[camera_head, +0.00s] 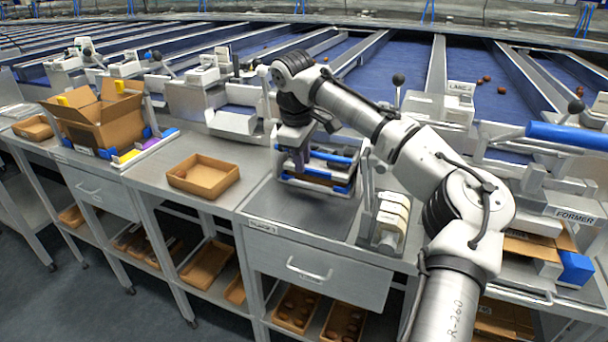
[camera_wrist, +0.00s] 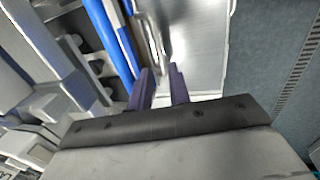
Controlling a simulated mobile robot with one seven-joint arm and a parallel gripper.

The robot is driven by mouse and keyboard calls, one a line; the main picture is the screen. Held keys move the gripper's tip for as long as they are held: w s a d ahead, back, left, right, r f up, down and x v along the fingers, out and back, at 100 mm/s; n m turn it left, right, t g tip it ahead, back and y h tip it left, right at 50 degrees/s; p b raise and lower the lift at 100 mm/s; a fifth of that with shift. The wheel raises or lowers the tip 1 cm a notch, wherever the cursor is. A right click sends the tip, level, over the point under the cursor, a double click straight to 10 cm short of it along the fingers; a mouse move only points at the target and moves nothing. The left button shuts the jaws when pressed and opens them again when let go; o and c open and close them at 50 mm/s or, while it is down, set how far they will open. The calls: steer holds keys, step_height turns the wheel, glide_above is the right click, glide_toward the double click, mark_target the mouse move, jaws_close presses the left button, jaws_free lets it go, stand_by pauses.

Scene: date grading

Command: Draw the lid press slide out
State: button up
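The lid press (camera_head: 318,182) stands on the grey bench below my arm, a dark and grey frame with blue bars. In the wrist view its blue bars (camera_wrist: 118,45) run along the left of my fingers. A thin silver handle (camera_wrist: 152,40) lies beside the bars, its near end in line with the gap between my fingers. My gripper (camera_head: 298,165) points down at the press's left front. In the wrist view its two purple fingers (camera_wrist: 159,85) stand apart with a gap between them. I cannot tell whether they touch the handle. My wrist hides part of the press.
A lid dispenser-like block with cream pieces (camera_head: 390,218) stands right of the press. A drawer (camera_head: 318,275) is shut below the bench. The bench front before the press is clear.

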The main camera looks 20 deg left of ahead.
mark_target(304, 184)
steer(key=shift+w+f, duration=0.2)
steer(key=shift+f, duration=0.7)
steer(key=shift+w+f, duration=0.15)
steer(key=shift+f, duration=0.75)
steer(key=shift+w+f, duration=0.2)
steer(key=shift+f, duration=0.7)
jaws_close()
